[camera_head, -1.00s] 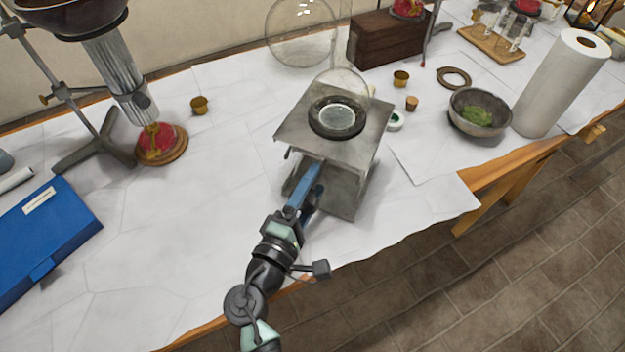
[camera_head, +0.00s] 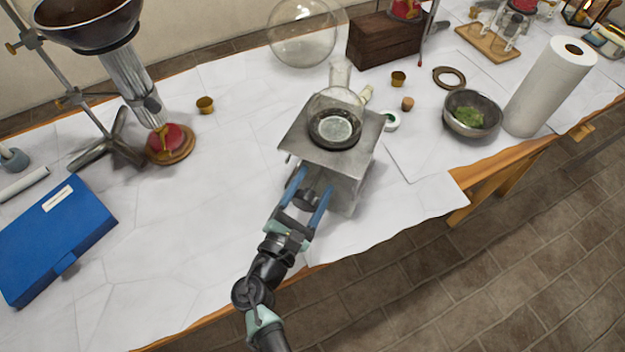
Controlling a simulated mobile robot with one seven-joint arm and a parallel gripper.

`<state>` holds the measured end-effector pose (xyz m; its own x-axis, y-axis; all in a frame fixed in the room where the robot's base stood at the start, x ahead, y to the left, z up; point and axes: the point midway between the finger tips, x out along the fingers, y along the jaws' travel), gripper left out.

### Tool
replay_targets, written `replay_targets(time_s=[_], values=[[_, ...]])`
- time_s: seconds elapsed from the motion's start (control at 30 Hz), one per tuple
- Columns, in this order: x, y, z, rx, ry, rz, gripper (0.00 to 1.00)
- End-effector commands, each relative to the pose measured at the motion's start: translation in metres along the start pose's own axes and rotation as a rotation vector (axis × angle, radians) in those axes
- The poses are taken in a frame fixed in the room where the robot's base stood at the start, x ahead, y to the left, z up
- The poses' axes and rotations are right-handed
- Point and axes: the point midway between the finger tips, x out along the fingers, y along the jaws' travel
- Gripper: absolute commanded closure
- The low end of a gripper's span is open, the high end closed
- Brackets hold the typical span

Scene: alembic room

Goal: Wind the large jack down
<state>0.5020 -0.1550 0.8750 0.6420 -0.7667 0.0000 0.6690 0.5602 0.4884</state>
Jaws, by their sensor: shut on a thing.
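The large jack is a grey metal stand with a square top plate (camera_head: 365,132) and a boxy body (camera_head: 350,188) below. It stands upright near the table's front edge. A dark ring (camera_head: 318,142) lies on the plate, with a clear round-bottomed glass flask (camera_head: 341,78) over it. My gripper (camera_head: 312,183) reaches in from the front, below the plate. Its two blue fingers are shut on the jack's dark knob (camera_head: 307,199), one on each side. The fingers and plate partly hide the knob and the jack's mechanism.
A blue case (camera_head: 55,240) and a stand (camera_head: 105,140) holding a brown bowl are on the left. A metal bowl (camera_head: 470,113) and paper roll (camera_head: 550,88) stand right. A large glass globe (camera_head: 303,38) and wooden block (camera_head: 385,42) are behind.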

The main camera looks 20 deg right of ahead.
Motion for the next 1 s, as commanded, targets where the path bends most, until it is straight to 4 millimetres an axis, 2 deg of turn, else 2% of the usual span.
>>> replay_targets(time_s=[0.4, 0.97, 1.0], values=[[-0.0006, 0.0006, -0.0005, -0.197, 0.003, 0.001, 0.90], [-0.0006, 0.0003, -0.0012, -0.225, 0.002, 0.001, 0.90], [-0.0006, 0.0003, -0.0012, -0.225, 0.002, 0.001, 0.29]])
